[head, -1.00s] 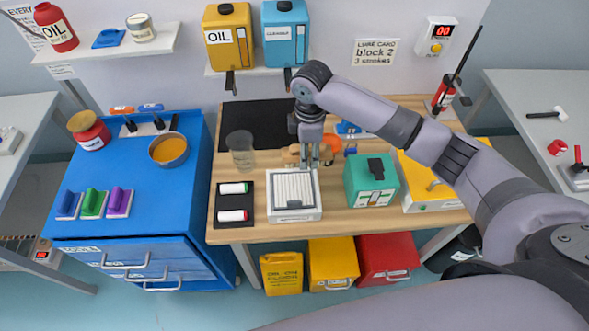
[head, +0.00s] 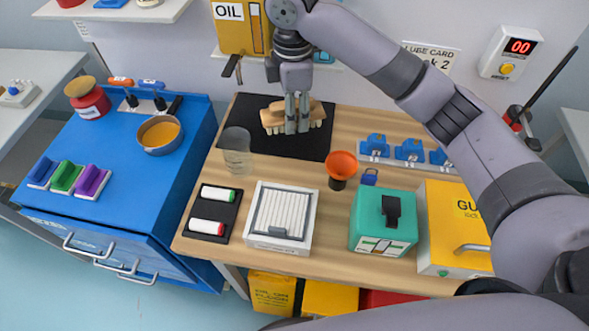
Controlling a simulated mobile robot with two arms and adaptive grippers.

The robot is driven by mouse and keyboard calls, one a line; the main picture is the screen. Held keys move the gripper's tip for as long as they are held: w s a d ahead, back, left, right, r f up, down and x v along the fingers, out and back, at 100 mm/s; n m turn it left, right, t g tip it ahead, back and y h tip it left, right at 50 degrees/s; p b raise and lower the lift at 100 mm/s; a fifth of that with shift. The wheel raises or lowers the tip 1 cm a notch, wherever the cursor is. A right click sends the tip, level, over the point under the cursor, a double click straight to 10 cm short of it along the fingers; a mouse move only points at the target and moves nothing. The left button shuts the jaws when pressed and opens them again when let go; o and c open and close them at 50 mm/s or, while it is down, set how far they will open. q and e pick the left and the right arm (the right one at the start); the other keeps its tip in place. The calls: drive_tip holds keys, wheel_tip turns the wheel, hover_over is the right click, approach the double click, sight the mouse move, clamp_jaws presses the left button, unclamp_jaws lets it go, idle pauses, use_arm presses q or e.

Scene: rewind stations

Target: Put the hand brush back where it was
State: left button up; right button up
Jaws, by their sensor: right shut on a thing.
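The hand brush (head: 271,119) has a tan wooden body with pale bristles. It is at the black mat (head: 318,147) on the back of the wooden bench. My right gripper (head: 297,128) comes down from above and is shut on the brush near its middle. The fingers hide part of the brush. I cannot tell whether the brush touches the mat or hangs just above it. My left gripper is not in view.
A clear beaker (head: 237,153) stands at the mat's left edge and an orange funnel (head: 342,167) to its right. A white ribbed box (head: 281,217), a marker tray (head: 214,211) and a green case (head: 383,222) stand in front. Blue clamps (head: 409,150) line the back right.

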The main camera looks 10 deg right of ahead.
drive_tip(key=p, duration=0.1)
approach(295, 178)
drive_tip(key=shift+f+p, duration=0.5)
drive_tip(key=shift+f, duration=0.1)
wheel_tip(295, 178, down, 4)
drive_tip(key=shift+p, duration=0.35)
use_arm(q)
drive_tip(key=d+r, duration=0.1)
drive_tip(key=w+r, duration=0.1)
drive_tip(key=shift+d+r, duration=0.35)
use_arm(e)
drive_tip(key=shift+w+f, duration=0.1)
drive_tip(key=shift+f, duration=0.3)
drive_tip(key=shift+f, duration=0.1)
drive_tip(key=o, duration=1.1)
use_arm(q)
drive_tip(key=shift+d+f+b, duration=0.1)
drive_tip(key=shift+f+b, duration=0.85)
use_arm(e)
wheel_tip(295, 178, up, 12)
drive_tip(key=shift+r, duration=0.15)
